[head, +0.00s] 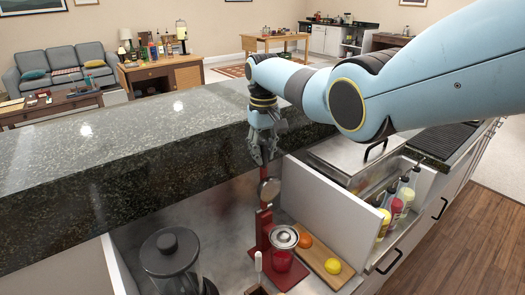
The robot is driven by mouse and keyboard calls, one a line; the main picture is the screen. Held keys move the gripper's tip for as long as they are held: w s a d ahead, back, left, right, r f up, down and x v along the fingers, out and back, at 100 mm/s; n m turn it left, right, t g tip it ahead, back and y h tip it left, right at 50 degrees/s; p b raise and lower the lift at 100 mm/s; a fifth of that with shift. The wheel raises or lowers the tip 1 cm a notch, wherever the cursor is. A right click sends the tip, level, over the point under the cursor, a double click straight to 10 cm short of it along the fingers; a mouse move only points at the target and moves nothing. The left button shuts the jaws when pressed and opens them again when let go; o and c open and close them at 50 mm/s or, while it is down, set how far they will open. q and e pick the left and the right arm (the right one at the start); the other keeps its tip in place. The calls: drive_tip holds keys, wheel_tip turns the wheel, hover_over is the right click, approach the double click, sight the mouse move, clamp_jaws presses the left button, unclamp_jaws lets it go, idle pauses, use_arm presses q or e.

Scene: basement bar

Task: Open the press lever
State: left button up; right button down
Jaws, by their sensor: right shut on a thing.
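A red press (263,229) stands on the steel counter below the dark granite bar top. Its lever (264,173) points up, with a round grey metal pressing part (269,190) on it. A cup-shaped part with a metal rim (284,237) and a red lower body is at the press's front, over the red base. My right gripper (264,150) reaches down from above and is shut on the upper end of the lever. The fingers hide part of the grip. My left gripper is not in view.
A wooden board (332,279) with an orange (305,241) and a lemon (332,266) lies right of the press. A white panel (327,207) stands behind it. A blender (171,258) is at the left, and bottles (395,208) are at the right.

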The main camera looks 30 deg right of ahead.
drive_tip(key=shift+a+f, duration=0.1)
drive_tip(key=c, duration=1.1)
unclamp_jaws()
drive_tip(key=shift+r, duration=0.2)
wheel_tip(320, 180, up, 12)
drive_tip(key=shift+f, duration=0.15)
drive_tip(key=shift+f, duration=0.1)
